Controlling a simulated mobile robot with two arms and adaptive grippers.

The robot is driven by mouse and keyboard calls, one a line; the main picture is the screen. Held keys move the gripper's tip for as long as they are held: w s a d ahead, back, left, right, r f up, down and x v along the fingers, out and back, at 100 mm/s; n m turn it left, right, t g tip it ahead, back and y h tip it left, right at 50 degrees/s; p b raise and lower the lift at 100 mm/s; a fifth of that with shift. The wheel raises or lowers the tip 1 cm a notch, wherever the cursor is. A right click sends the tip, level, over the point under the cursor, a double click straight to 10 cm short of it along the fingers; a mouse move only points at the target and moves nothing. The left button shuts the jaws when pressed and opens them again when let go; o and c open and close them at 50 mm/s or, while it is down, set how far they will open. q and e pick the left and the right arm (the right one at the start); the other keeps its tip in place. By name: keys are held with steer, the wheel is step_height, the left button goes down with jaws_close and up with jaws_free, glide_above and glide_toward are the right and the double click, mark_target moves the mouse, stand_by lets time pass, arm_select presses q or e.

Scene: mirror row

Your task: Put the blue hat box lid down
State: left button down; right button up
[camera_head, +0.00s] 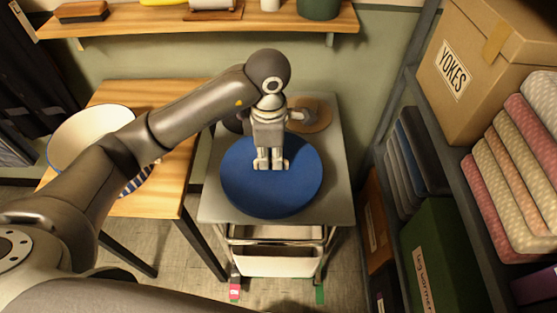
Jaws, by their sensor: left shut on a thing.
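The blue hat box lid (240,190) is a wide, round blue disc in the middle of the head view. It is over the grey top of a trolley (338,205). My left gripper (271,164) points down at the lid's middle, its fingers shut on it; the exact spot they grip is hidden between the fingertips. I cannot tell whether the lid touches the trolley top or hangs just above it. My right gripper is not in view.
A round brown thing (318,115) is at the trolley's back, partly behind my gripper. A wooden table (172,190) with a large white bowl (85,135) stands left. Shelving with a YOKES box (485,75) and fabric rolls (520,165) stands close on the right.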

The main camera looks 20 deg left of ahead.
arm_select(q)
steer(key=w+f, duration=0.2)
steer(key=w+f+p, duration=0.1)
steer(key=w+f, duration=0.2)
steer(key=shift+a+f, duration=0.1)
steer(key=shift+f, duration=0.25)
steer(key=shift+w+f, duration=0.2)
steer(key=shift+f, duration=0.1)
step_height(320, 180, down, 2)
steer(key=shift+f+p, duration=0.15)
steer(key=shift+p, duration=0.75)
steer(key=shift+f, duration=0.2)
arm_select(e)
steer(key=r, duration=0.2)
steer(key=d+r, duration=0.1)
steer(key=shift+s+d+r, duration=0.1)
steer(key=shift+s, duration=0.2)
arm_select(q)
steer(key=shift+f, duration=0.1)
steer(key=shift+f, duration=0.15)
steer(key=c, duration=1.6)
jaws_free()
steer(key=shift+o, duration=0.2)
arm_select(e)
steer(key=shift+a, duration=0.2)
